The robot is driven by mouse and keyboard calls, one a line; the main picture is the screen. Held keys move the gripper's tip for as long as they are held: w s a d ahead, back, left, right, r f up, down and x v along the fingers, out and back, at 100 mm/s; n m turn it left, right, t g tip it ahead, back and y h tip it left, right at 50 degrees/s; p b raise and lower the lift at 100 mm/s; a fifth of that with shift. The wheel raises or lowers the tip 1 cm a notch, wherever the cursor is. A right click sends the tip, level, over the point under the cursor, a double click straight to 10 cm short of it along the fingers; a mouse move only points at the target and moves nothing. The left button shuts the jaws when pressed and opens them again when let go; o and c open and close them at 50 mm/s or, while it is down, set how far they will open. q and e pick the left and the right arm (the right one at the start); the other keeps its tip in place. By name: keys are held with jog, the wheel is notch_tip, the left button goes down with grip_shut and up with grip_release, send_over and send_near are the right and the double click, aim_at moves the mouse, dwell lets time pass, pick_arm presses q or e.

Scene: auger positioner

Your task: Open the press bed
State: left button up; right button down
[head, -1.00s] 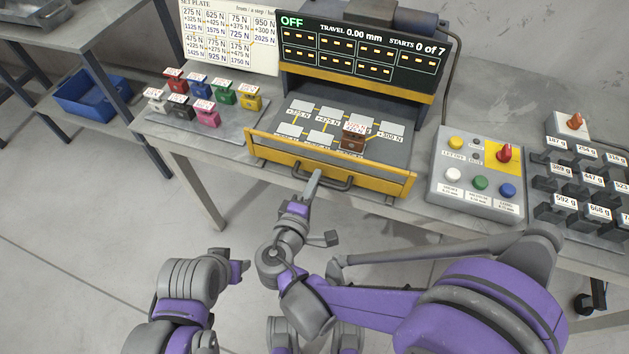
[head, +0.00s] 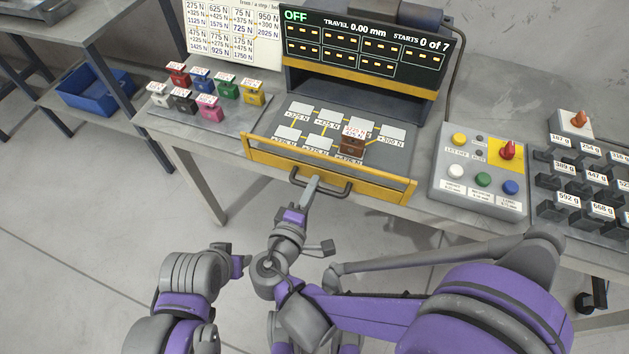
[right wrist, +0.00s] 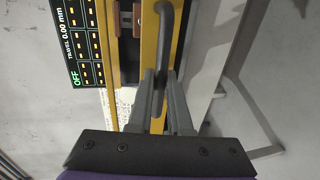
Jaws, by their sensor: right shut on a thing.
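The press bed (head: 272,139) is a grey drawer with a yellow front (head: 270,156). It stands pulled out of the press, showing white pads joined by yellow lines. A brown block (head: 353,142) sits on it toward the right. A dark bar handle (head: 336,190) is on the drawer front. My right gripper (head: 312,184) is shut on this handle; in the right wrist view the handle (right wrist: 166,32) runs between the fingers (right wrist: 161,88). My left gripper (head: 243,257) is low, left of my right arm, apart from the bed; its jaws are unclear.
The display (head: 365,45) reads OFF, 0.00 mm. Several coloured blocks stand on a plate (head: 236,122) at the left. A control box (head: 455,200) with buttons and a red knob, plus dark weights (head: 566,202), stand at the right. Floor in front of the bed is clear.

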jog(key=c, duration=0.8)
grip_release()
jog(key=shift+w+d+f, duration=0.1)
jog(key=shift+w, duration=0.05)
jog(key=shift+c, duration=0.2)
jog(key=v, duration=1.1)
jog(key=shift+p, duration=0.4)
